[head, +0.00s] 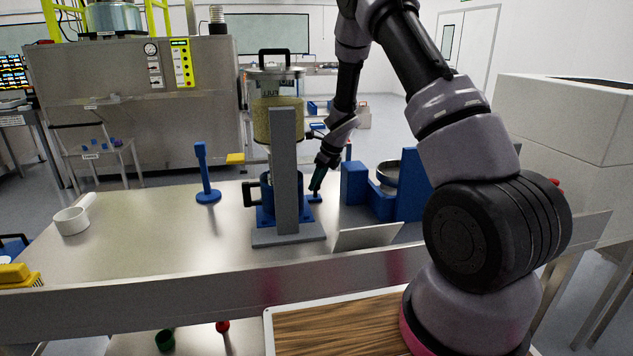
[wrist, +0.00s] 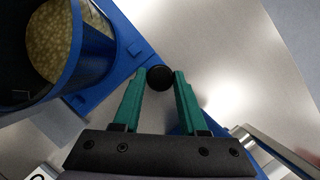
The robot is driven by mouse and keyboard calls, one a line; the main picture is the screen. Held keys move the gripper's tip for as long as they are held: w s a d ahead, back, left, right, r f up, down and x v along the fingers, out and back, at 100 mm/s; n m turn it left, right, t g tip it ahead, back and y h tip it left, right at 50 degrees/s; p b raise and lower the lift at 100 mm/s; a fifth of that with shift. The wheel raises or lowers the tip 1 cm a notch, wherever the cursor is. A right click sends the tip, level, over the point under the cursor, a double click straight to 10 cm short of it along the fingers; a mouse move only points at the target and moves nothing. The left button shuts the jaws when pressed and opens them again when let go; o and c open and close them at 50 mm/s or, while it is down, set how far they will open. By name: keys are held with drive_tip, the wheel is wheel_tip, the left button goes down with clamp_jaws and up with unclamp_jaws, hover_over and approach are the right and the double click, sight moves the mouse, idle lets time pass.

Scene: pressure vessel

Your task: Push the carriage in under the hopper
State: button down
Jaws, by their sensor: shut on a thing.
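The hopper (head: 277,120), a clear cylinder of yellowish grain with a black-handled lid, stands high on a grey post (head: 285,165). The blue carriage (head: 265,215) sits low behind the post, carrying a dark blue jug (head: 265,188) with a black handle. The post partly hides both. In the wrist view the carriage (wrist: 115,85) shows at upper left, with a blue-rimmed round vessel (wrist: 95,45) and pale grain inside. My gripper (head: 317,188) is at the carriage's right end. Its green fingers (wrist: 160,80) are shut on a black round knob (wrist: 160,77) at the carriage's edge.
A blue upright stand (head: 205,175) and a white scoop (head: 72,220) are on the steel table to the left. A blue holder with a bowl (head: 388,175) stands right of my gripper. A tilted plate (head: 367,237) is near the front edge. The table's left middle is clear.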

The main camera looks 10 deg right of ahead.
drive_tip(key=shift+s+f, duration=0.1)
drive_tip(key=shift+s, duration=0.1)
drive_tip(key=shift+c, duration=2.2)
unclamp_jaws()
drive_tip(key=v, duration=1.1)
